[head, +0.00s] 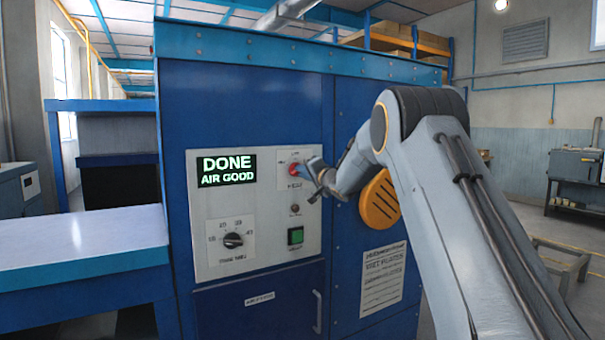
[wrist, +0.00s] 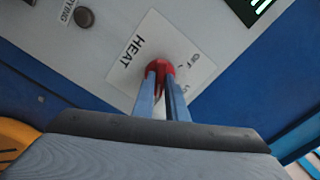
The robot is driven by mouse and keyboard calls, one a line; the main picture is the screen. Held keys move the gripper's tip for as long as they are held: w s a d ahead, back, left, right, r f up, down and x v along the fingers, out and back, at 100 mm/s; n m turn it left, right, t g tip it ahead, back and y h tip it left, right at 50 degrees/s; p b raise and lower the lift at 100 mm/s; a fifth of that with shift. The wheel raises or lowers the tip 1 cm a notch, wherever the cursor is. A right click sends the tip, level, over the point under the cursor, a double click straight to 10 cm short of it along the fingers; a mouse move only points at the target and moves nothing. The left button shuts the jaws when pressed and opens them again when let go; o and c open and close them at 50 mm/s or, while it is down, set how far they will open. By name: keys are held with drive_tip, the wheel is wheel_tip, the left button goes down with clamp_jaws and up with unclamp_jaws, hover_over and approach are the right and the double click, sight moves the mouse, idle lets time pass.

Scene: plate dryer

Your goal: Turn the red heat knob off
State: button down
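The red heat knob (head: 294,169) sits on a white label on the dryer's grey control panel. In the wrist view the red knob (wrist: 161,67) is near the middle, beside the word HEAT and an OFF mark. My gripper (head: 311,176) reaches the knob from the right in the head view. In the wrist view its two fingers (wrist: 161,82) lie close on either side of the knob's raised grip, with red showing between them. The fingers look closed on it. The knob's pointer is hidden, so I cannot tell its setting.
The display (head: 227,171) reads DONE AIR GOOD. A black timer dial (head: 233,240) and a green button (head: 296,236) are on the same panel. An orange vent cover (head: 380,200) is right of the panel, behind my arm. A blue table (head: 85,262) stands left.

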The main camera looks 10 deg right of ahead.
drive_tip(key=shift+n, duration=0.4)
drive_tip(key=n+b, duration=1)
drive_tip(key=n, duration=1.3)
drive_tip(key=shift+f+b, duration=0.1)
drive_tip(key=shift+b, duration=0.25)
drive_tip(key=c, duration=1.8)
unclamp_jaws()
drive_tip(key=shift+o, duration=0.2)
drive_tip(key=b+v, duration=0.1)
drive_tip(key=v, duration=0.6)
drive_tip(key=shift+s+d+b, duration=0.15)
drive_tip(key=shift+s+b, duration=0.15)
drive_tip(key=shift+s, duration=0.05)
